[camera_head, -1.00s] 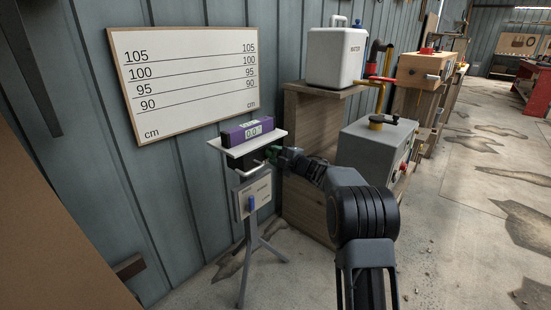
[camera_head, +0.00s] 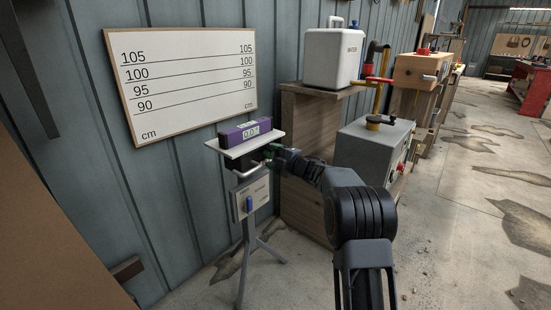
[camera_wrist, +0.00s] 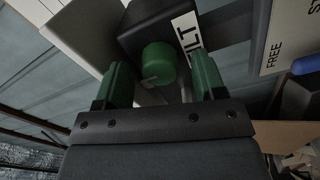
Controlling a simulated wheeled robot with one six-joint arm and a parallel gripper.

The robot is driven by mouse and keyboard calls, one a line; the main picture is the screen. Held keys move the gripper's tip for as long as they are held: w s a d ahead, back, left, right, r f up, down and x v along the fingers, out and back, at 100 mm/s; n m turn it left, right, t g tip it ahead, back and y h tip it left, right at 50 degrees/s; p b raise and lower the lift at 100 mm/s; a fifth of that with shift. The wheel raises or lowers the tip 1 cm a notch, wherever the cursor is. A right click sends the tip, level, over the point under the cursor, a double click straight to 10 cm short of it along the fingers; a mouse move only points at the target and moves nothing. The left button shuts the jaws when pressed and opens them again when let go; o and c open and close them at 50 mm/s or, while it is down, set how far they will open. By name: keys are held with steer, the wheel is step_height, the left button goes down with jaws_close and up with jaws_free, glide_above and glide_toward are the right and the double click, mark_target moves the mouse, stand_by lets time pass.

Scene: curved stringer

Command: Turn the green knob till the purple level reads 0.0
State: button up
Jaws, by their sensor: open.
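The purple level (camera_head: 237,134) lies on the white plate (camera_head: 240,150) on top of a grey tripod stand; its display seems to read 0.0. The green knob (camera_wrist: 158,63) shows in the wrist view on the end of a black housing (camera_wrist: 150,22) marked "TILT". My gripper (camera_wrist: 160,80) is open, with one green finger on each side of the knob. The knob stands between the fingers, with a gap visible on both sides. In the head view my gripper (camera_head: 275,154) is beside the plate and hides the knob.
A panel with a blue lever (camera_head: 249,204) sits on the stand below the plate; "FREE" shows on it in the wrist view. A ruled board (camera_head: 183,78) hangs on the wall behind. A wooden shelf (camera_head: 306,190) and a grey box (camera_head: 372,150) stand close at right.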

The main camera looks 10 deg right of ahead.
steer(key=p+v, duration=0.3)
steer(key=v, duration=1.1)
steer(key=shift+r, duration=0.15)
steer(key=s+r+m+h+p, duration=0.3)
steer(key=r+m+h+p, duration=0.35)
steer(key=r+p, duration=0.35)
steer(key=s+r+m+h+p, duration=0.3)
steer(key=r+m+h+p, duration=0.2)
steer(key=r+m+p, duration=0.5)
steer(key=s+a+r+m+g+p, duration=0.2)
steer(key=s+a+g+p, duration=0.1)
steer(key=s, duration=0.5)
steer(key=s+a+r+m+g+p, duration=0.1)
steer(key=s+a+r+g+p, duration=0.2)
steer(key=s+p, duration=0.3)
steer(key=s+a+r+m+g+y+p, duration=0.1)
steer(key=s+g+p, duration=0.4)
steer(key=s, duration=0.5)
step_height(320, 180, up, 2)
steer(key=shift+a+r+m, duration=0.25)
steer(key=shift+a+m, duration=0.6)
steer(key=shift+a, duration=0.1)
